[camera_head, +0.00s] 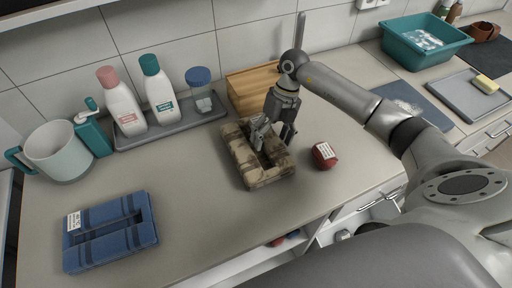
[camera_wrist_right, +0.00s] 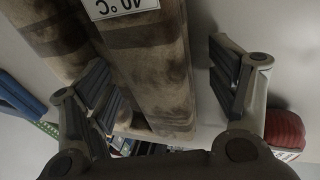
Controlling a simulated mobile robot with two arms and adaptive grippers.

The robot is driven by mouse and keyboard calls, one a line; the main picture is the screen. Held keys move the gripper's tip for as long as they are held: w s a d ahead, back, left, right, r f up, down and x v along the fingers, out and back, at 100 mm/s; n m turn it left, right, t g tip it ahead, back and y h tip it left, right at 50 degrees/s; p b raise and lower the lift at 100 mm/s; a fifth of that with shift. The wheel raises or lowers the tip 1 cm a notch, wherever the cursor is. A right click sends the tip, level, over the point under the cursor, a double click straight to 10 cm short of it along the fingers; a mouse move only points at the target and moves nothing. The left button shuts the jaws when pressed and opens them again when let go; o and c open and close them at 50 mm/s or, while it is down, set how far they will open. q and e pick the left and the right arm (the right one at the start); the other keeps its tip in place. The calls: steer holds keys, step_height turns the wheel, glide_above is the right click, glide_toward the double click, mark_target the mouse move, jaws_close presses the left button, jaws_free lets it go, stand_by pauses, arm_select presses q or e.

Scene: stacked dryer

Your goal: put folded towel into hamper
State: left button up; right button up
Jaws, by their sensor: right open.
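A brown patterned folded towel (camera_head: 252,167) lies on the counter, with a slot between its two long folds. My right gripper (camera_head: 271,137) points down over its far right part. In the right wrist view the towel (camera_wrist_right: 150,65) shows a white label, and one of its folds lies between the open fingers of my right gripper (camera_wrist_right: 165,88). I cannot tell whether the fingers touch it. A blue folded towel (camera_head: 95,235) with a white label lies at the front left of the counter. I see no clear hamper. My left gripper is out of view.
A red labelled item (camera_head: 324,156) sits right of the brown towel. A wooden box (camera_head: 251,88) stands behind it, beside a grey tray (camera_head: 174,124) with bottles. A jug (camera_head: 58,152) stands at left. A teal tub (camera_head: 425,41) is at the far right. Counter between the towels is clear.

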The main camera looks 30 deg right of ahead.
steer(key=shift+f, duration=0.2)
steer(key=shift+c, duration=0.2)
steer(key=c, duration=1.3)
steer(key=shift+c, duration=0.2)
steer(key=shift+r, duration=0.1)
